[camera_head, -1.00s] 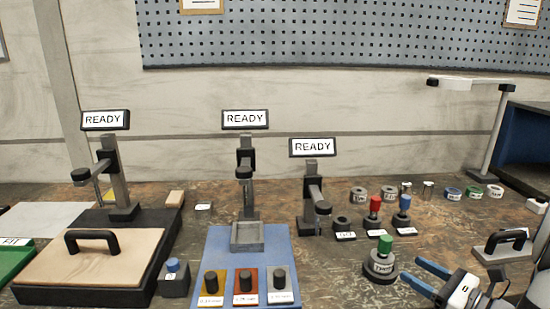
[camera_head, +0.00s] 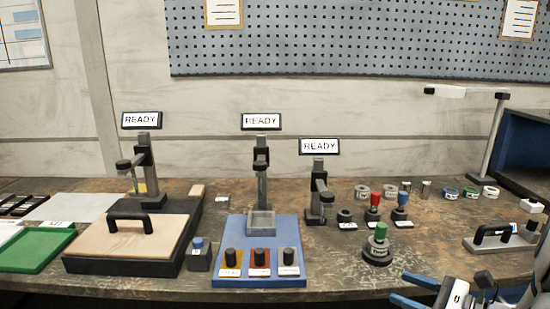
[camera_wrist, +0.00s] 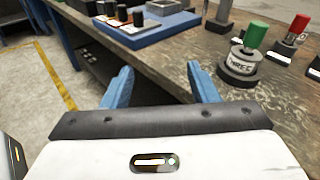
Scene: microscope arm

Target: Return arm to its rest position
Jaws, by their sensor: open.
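My gripper (camera_head: 412,290) shows at the lower right of the head view, low by the front edge of the bench, with its blue fingers pointing left. In the wrist view the two blue fingers (camera_wrist: 162,88) stand wide apart with nothing between them. The bench's front edge lies beyond them. The green-topped round weight (camera_head: 378,245) stands on the bench behind the gripper, apart from it; it also shows in the wrist view (camera_wrist: 241,62). Most of my arm is outside the head view.
On the bench (camera_head: 330,275) stand three dark stands with READY signs, a blue base (camera_head: 262,228) with knobs, a wooden board with a black handle (camera_head: 130,240), a green tray (camera_head: 40,250) and a handled block (camera_head: 500,240). Floor lies left of the bench in the wrist view.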

